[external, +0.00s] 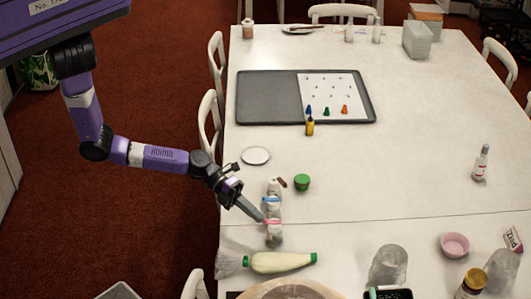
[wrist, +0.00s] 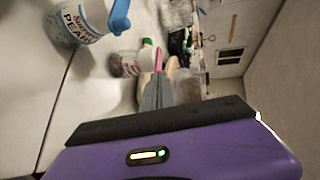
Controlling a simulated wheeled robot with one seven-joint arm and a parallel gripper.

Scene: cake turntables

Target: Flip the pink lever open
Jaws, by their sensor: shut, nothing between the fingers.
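The pink lever (external: 272,221) is on top of a small clear jar (external: 275,239), the nearest of a row of jars by the table's left edge. In the wrist view the pink lever (wrist: 159,59) shows just past my fingertips, with its jar (wrist: 126,64) to the left. My gripper (external: 260,218) is shut and empty, its tips low beside the lever on its left. I cannot tell whether they touch it. The lever's exact angle is too small to tell.
A jar with a blue lever (external: 271,199) stands just behind, and one with a brown lever (external: 282,183) behind that. A green-lidded pot (external: 302,182) is to the right. A pale bottle (external: 283,262) lies in front.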

